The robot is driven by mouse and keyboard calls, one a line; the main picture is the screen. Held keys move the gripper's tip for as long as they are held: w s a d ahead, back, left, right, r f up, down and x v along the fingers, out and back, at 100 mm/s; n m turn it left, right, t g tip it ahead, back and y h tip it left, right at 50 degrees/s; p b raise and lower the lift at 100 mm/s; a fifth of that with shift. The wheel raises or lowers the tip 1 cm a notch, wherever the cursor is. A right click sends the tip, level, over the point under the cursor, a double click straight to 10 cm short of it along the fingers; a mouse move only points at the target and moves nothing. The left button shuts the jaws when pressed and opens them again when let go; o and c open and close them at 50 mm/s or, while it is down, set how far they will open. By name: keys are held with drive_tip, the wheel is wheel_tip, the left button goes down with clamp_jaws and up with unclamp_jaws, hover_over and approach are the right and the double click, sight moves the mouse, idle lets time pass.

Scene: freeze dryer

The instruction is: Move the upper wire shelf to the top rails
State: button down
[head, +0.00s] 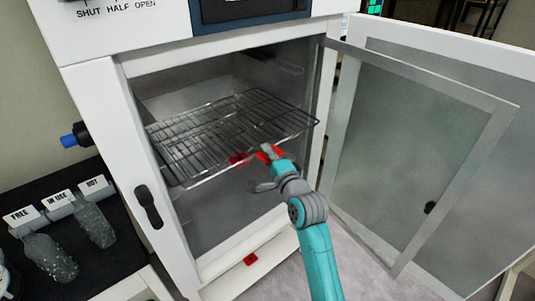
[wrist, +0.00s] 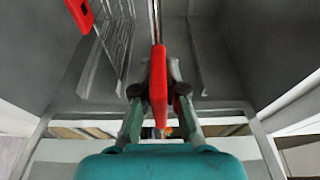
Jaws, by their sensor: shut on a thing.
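My gripper (head: 266,155) is at the front of the open chamber, shut on a red tab (wrist: 159,85) at the front of a wire shelf. This upper wire shelf (head: 262,106) reaches back into the chamber. In the wrist view it shows edge-on, as a thin line beyond the tab. A second wire shelf (wrist: 118,40), with its own red tab (wrist: 78,13), lies apart from it on the left of that view. In the head view the two shelves overlap. A bare rail (head: 285,66) runs high on the right chamber wall. Whether the held shelf touches any rails cannot be told.
The glass door (head: 420,150) stands wide open to the right. A red piece (head: 250,259) is on the front sill below the chamber. A dark side table (head: 75,225) with labelled flasks stands at the left. The chamber below the shelves looks clear.

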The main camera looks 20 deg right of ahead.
drive_tip(key=c, duration=1.2)
unclamp_jaws()
drive_tip(key=shift+o, duration=0.2)
drive_tip(key=shift+s, duration=0.15)
drive_tip(key=s+d, duration=0.1)
drive_tip(key=s, duration=1)
drive_tip(key=shift+s, duration=0.35)
drive_tip(key=shift+f, duration=0.1)
drive_tip(key=s+a+f+n+g+h, duration=0.1)
drive_tip(key=s+f+n, duration=0.3)
drive_tip(key=s+f, duration=0.55)
drive_tip(key=s+a+f+n+g+h, duration=0.1)
drive_tip(key=s+f+n, duration=0.35)
drive_tip(key=s, duration=0.75)
drive_tip(key=s+a+n+g, duration=0.1)
drive_tip(key=s+n, duration=0.7)
drive_tip(key=s, duration=1.4)
drive_tip(key=shift+s+a, duration=0.3)
drive_tip(key=shift+s, duration=0.1)
